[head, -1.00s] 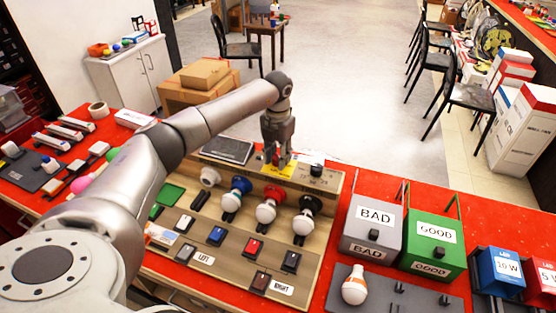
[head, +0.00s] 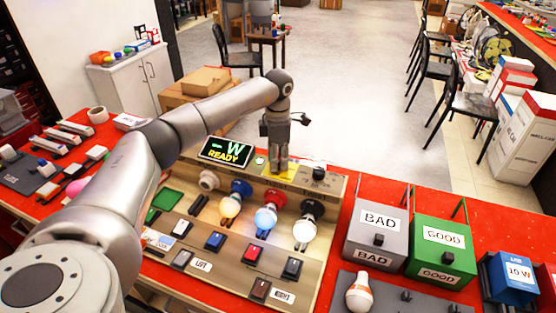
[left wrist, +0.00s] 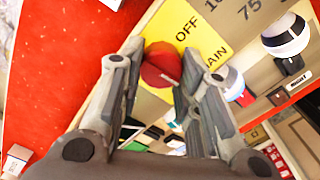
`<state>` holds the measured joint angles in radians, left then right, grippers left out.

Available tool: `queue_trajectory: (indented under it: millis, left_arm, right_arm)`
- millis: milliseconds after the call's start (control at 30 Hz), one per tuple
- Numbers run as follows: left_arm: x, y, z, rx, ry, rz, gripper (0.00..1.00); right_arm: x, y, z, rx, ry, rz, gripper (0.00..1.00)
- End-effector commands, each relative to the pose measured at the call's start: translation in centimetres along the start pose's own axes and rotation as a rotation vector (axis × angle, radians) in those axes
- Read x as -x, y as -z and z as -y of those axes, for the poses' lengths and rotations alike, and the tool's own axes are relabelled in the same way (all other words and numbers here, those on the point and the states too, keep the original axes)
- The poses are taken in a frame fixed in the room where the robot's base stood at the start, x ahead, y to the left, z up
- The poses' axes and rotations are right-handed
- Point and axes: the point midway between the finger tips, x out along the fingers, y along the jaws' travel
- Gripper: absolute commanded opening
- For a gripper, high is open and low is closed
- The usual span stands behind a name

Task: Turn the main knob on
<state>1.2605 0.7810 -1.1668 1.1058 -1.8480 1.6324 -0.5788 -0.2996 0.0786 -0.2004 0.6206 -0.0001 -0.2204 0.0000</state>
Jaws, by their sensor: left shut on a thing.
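The main knob (left wrist: 160,66) is red and round in the left wrist view, on a yellow plate (left wrist: 190,28) with the words "OFF" and partly "MAIN". My left gripper (left wrist: 160,60) is shut on the knob, one finger on each side. In the head view my left gripper (head: 279,165) points down at the yellow plate at the back of the wooden test board (head: 225,262), and it hides the knob. The display (head: 226,151) is lit and reads "- W READY". Three bulbs glow: yellowish (head: 229,206), bluish (head: 265,219) and white (head: 304,231). My right gripper is not in view.
A black selector knob (head: 318,173) stands close to the right of my left gripper. A grey "BAD" box (head: 374,237) and a green "GOOD" box (head: 442,248) stand to the right. A loose bulb (head: 359,293) stands in front of them.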

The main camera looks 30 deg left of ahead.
Motion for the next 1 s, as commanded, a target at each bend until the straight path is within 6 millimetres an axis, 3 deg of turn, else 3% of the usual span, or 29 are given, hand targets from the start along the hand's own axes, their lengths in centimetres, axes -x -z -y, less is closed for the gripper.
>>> queue_trajectory:
  millis: [767, 800, 967, 1000]
  left_arm:
    - [0.21, -0.08, -0.17, -0.108, -0.004, 0.004, 0.07]
    - [0.21, -0.08, -0.17, -0.108, -0.004, 0.004, 0.32]
    - [0.15, -0.05, -0.14, -0.108, -0.003, 0.003, 0.53]
    - [0.14, -0.05, -0.13, -0.108, -0.003, 0.003, 0.53]
  right_arm:
    - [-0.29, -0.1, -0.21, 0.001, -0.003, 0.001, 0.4]
    - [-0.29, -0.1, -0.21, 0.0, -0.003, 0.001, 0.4]
    - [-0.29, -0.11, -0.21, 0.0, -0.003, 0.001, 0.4]
    - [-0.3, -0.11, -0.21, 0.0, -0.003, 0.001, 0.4]
